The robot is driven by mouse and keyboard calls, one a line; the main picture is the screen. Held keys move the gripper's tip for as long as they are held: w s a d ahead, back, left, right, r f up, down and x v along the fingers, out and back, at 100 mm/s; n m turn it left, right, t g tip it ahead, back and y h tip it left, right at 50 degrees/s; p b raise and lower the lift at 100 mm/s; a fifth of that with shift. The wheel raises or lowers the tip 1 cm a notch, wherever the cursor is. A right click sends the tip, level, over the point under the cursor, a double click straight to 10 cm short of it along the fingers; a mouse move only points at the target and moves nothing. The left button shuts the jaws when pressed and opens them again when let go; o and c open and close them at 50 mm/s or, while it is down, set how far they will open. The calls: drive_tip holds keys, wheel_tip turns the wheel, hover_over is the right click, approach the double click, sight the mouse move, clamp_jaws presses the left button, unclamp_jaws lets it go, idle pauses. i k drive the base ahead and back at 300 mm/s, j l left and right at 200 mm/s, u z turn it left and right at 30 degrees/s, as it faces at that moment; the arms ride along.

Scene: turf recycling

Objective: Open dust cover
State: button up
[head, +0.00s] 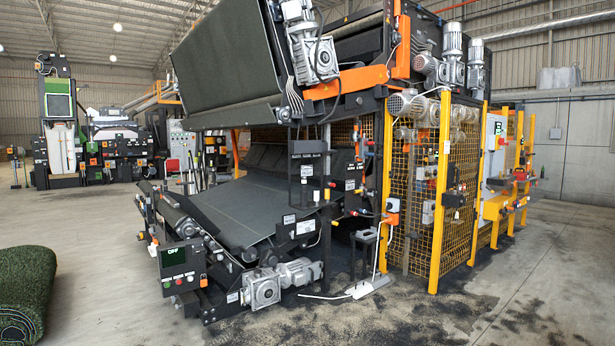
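A large black and orange machine stands in the middle of the head view. A broad dark grey panel (228,58), which may be the dust cover, is tilted at the machine's upper left, above the lower conveyor belt (245,207). I cannot tell for sure which part is the dust cover, or whether it is open or shut. A small control box (182,266) at the front left has a display that reads "OFF". My gripper is not in view.
A green turf roll (27,290) lies on the floor at the lower left. Yellow posts and a yellow mesh fence (425,180) enclose the machine's right side. Motors (262,288) stick out at its front. Dark crumbs litter the floor at front right. Open concrete floor (90,225) lies at left.

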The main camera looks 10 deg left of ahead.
sight(304, 146)
drive_tip(key=u, duration=0.35)
drive_tip(key=i, duration=1.5)
drive_tip(key=i+l, duration=0.1)
drive_tip(key=i, duration=2.9)
drive_tip(key=i+u, duration=0.35)
drive_tip(key=i+l, duration=0.05)
drive_tip(key=i, duration=0.05)
